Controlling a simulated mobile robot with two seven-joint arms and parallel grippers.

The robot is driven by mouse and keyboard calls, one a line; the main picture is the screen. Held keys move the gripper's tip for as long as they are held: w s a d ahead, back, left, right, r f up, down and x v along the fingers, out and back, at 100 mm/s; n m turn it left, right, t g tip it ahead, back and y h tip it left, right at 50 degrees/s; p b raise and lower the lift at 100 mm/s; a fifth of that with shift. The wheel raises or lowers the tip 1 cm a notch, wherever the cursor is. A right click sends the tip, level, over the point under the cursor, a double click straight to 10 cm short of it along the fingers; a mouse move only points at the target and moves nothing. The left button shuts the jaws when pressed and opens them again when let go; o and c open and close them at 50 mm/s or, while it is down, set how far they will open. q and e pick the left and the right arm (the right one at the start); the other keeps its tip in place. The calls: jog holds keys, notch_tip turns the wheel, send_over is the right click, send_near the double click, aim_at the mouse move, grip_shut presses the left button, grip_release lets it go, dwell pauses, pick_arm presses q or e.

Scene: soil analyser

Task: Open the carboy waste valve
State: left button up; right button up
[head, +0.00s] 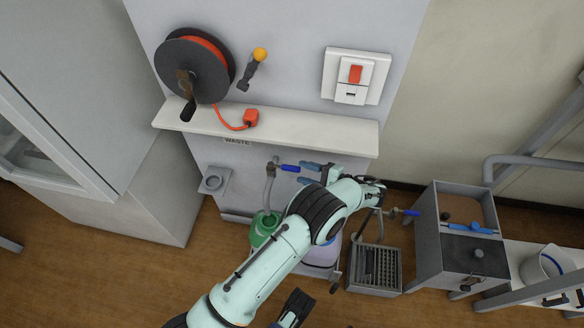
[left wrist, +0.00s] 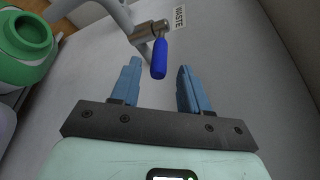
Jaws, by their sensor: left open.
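The waste valve has a metal body (left wrist: 148,31) and a blue lever handle (head: 290,168) on the cabinet front, below the WASTE label (left wrist: 179,17). The lever (left wrist: 159,58) also shows in the left wrist view, in line with the gap between my fingers. A hose runs from the valve down to the green carboy (head: 264,229). My left gripper (head: 306,173) is open and empty, its blue fingertips just right of the lever in the head view. No contact shows. My right gripper (head: 293,308) seems partly in view at the bottom edge; its jaws are unclear.
A second blue-handled valve (head: 410,212) stands right of my left arm, above a grated basin (head: 376,268). A purple-tinted container (head: 322,254) is partly hidden under my arm. A shelf (head: 290,128) juts out above the valve. A grey box stand (head: 455,255) stands right.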

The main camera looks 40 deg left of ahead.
aim_at(299, 171)
pick_arm(q)
jog(key=x, duration=0.5)
jog(key=shift+a+f, duration=0.15)
jog(key=shift+a, duration=0.25)
grip_shut()
